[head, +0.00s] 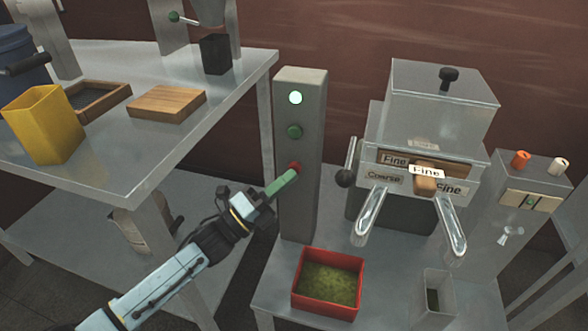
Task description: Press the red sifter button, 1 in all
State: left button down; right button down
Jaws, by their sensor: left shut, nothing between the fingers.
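The red button (294,167) is on the front face of a grey post (313,190), below a green button (295,131) and a lit white lamp (295,97). My left gripper (284,184) comes in from the lower left, shut, with its green fingertips at the red button. The fingertips cover the button's lower part; I cannot tell whether they touch it or press it in. My right gripper is not in view.
A metal machine (440,115) with "Fine" and "Coarse" labels and two chutes stands right of the post. A red tray (328,284) of green powder sits in front. A table (215,105) at left holds a yellow bin (45,125) and a wooden board (167,103).

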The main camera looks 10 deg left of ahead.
pick_arm(q)
jog(key=shift+w, duration=0.45)
dwell(0.3)
jog(key=shift+s, duration=0.85)
jog(key=shift+p, duration=0.3)
jog(key=s+p, duration=0.2)
jog(key=s, duration=0.3)
jog(key=shift+a, duration=0.1)
dwell(0.6)
